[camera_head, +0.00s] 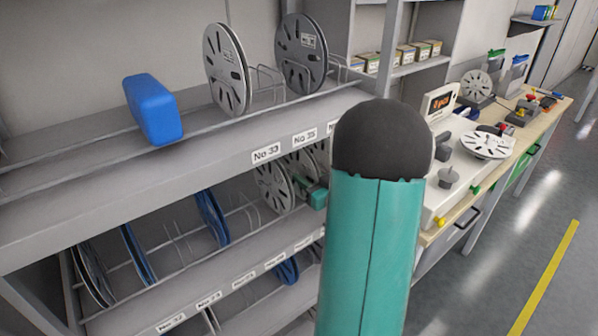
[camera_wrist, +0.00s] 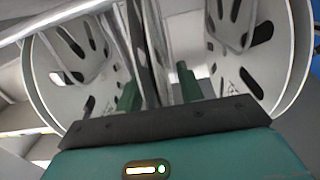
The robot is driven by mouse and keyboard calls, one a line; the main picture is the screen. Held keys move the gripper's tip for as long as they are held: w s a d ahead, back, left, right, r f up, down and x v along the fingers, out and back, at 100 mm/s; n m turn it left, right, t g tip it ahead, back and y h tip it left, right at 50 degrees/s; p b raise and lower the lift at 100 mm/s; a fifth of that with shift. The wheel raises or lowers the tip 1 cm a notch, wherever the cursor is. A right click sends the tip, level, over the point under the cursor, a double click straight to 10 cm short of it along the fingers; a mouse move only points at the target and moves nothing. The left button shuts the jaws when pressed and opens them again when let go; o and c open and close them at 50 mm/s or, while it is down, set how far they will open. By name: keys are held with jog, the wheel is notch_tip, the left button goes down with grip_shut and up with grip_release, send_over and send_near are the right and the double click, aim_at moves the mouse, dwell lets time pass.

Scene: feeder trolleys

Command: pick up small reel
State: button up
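My gripper (camera_wrist: 157,82) is among upright reels on the middle shelf. In the wrist view its two green fingers stand apart, with a thin reel (camera_wrist: 157,45) seen nearly edge-on between them. A gap shows between this reel and the right finger, so the gripper looks open around it. Larger pale reels stand at the left (camera_wrist: 70,72) and right (camera_wrist: 262,45). In the head view, a grey reel (camera_head: 272,188) stands just left of the green gripper (camera_head: 318,198). My teal arm hides much of that area. Which reel is the small one is not certain.
The upper shelf (camera_head: 215,140) holds a blue box (camera_head: 153,108), a pale reel (camera_head: 227,70) and a dark reel (camera_head: 301,54). Its front edge overhangs the gripper. Wire dividers (camera_head: 176,240) and blue reels (camera_head: 212,217) stand to the left. A workbench (camera_head: 470,200) is right.

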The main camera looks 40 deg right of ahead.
grip_shut()
jog(key=shift+r, duration=0.15)
